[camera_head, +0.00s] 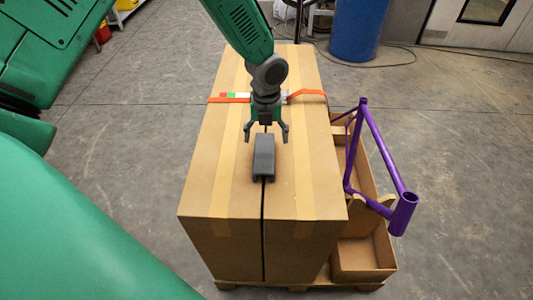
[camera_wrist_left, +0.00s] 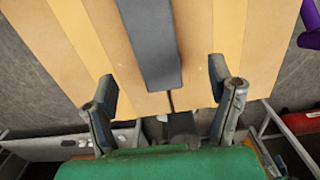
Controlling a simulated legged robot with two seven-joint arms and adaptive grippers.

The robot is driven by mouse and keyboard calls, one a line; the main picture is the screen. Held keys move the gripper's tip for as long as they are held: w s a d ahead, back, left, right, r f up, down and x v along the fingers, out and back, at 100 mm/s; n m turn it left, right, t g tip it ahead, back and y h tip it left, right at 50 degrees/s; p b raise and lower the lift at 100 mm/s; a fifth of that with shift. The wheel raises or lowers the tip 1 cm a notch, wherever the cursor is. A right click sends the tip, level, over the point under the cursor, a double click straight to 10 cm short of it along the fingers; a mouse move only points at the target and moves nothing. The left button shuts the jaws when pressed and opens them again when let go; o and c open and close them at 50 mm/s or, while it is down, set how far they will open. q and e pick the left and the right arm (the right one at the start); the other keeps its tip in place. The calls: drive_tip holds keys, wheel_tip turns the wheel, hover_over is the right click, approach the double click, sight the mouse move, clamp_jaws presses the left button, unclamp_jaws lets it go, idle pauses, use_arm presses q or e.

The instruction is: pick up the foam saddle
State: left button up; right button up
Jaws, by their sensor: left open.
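The foam saddle (camera_head: 264,160) is a dark grey, narrow block lying on top of the tall cardboard boxes (camera_head: 225,170), along the gap between them. In the left wrist view the saddle (camera_wrist_left: 150,42) shows as a grey bar at the top middle, its near end between the fingers' lines. My left gripper (camera_head: 266,139) is open and empty, pointing down at the saddle's far end. One finger is on each side of the saddle, apart from it. How high the fingertips are above the box top I cannot tell. My right gripper is not in view.
An orange strap (camera_head: 307,94) crosses the box tops behind the gripper. A purple bike frame (camera_head: 381,150) stands in an open cardboard tray (camera_head: 364,258) to the right. A blue drum (camera_head: 357,30) stands at the back. The box top around the saddle is clear.

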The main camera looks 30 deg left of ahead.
sight(262, 150)
use_arm(q)
wheel_tip(262, 150, down, 3)
drive_tip(key=shift+w+r, duration=0.15)
drive_tip(key=shift+a+f, duration=0.25)
drive_tip(key=shift+f, duration=0.35)
drive_tip(key=f, duration=0.2)
drive_tip(key=a+f, duration=0.1)
drive_tip(key=shift+w+a+f, duration=0.1)
drive_tip(key=shift+w+f, duration=0.05)
drive_tip(key=shift+f, duration=0.6)
drive_tip(key=shift+d+f, duration=0.1)
drive_tip(key=shift+d, duration=0.45)
drive_tip(key=c, duration=0.9)
drive_tip(key=shift+a, duration=0.2)
